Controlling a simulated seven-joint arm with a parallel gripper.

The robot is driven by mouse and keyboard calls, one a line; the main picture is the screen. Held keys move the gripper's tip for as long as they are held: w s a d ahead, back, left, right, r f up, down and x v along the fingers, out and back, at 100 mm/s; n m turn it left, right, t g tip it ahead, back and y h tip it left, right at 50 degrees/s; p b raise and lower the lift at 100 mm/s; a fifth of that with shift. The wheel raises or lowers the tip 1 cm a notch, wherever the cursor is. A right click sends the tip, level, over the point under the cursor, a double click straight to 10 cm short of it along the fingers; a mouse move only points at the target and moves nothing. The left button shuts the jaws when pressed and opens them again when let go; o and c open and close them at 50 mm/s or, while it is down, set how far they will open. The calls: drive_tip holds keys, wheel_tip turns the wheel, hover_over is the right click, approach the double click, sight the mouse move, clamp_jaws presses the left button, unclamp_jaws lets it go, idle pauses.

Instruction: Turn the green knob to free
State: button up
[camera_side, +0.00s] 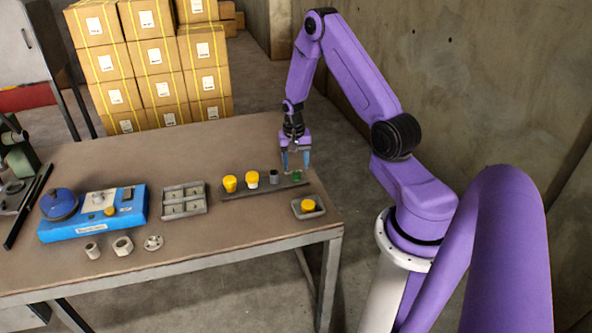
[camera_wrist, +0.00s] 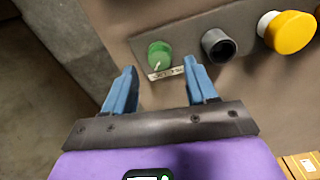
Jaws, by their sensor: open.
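The green knob (camera_side: 297,175) sits at the right end of a dark strip on the table. In the wrist view the green knob (camera_wrist: 159,54) is round, with a pale pointer line slanting toward its lower left and a small label plate (camera_wrist: 166,72) just below it. The writing on the plate is too small to read. My gripper (camera_side: 295,160) is above the knob, pointing down. Its blue fingers in the wrist view (camera_wrist: 160,78) are apart with nothing between them, and the knob lies just beyond the fingertips, not visibly touched.
On the same strip are a grey socket-like piece (camera_side: 273,177) and two yellow knobs (camera_side: 251,179). A yellow button in a grey box (camera_side: 307,206) stands near the table's right edge. A grey tray (camera_side: 183,200) and a blue device (camera_side: 95,213) are farther left.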

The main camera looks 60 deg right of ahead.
sight(296, 172)
drive_tip(key=shift+f, duration=1.7)
drive_tip(key=c, duration=1.1)
drive_tip(key=shift+o, duration=0.2)
